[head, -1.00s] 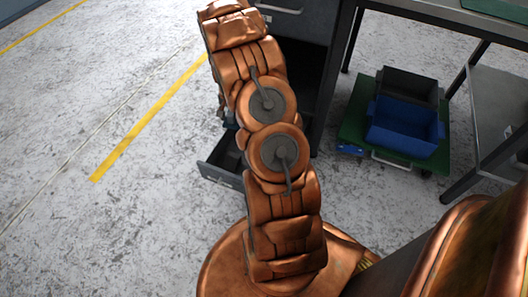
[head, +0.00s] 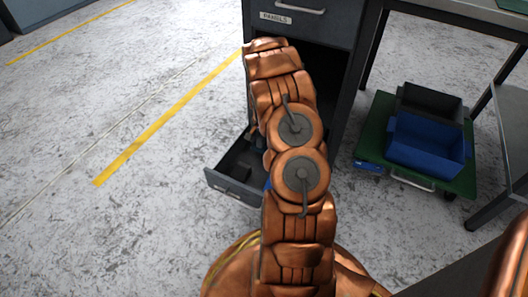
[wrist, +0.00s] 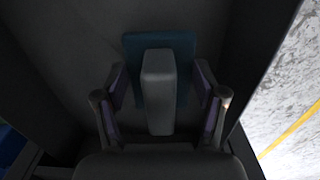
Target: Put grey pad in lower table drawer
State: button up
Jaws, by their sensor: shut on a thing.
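In the wrist view my gripper (wrist: 160,85) is shut on the grey pad (wrist: 158,92). The pad shows as a pale grey block in front of a teal slab (wrist: 185,50), between two fingers with purple inner faces. Whether block and slab are one piece is hard to tell. In the head view my arm hides the gripper and pad. The lower table drawer (head: 228,188) is pulled out at the base of the dark cabinet (head: 345,50); my arm covers its right part. Something dark lies inside it, too dim to identify.
The cabinet's upper drawer (head: 300,25) is closed and labelled. A green cart (head: 375,150) with a blue bin (head: 425,150) and a dark bin (head: 430,98) stands right of the cabinet. The floor to the left, with a yellow line (head: 165,120), is clear.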

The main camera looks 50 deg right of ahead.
jog(key=shift+f+b, duration=0.75)
jog(key=shift+f, duration=1.5)
jog(key=shift+f, duration=0.15)
jog(key=o, duration=1)
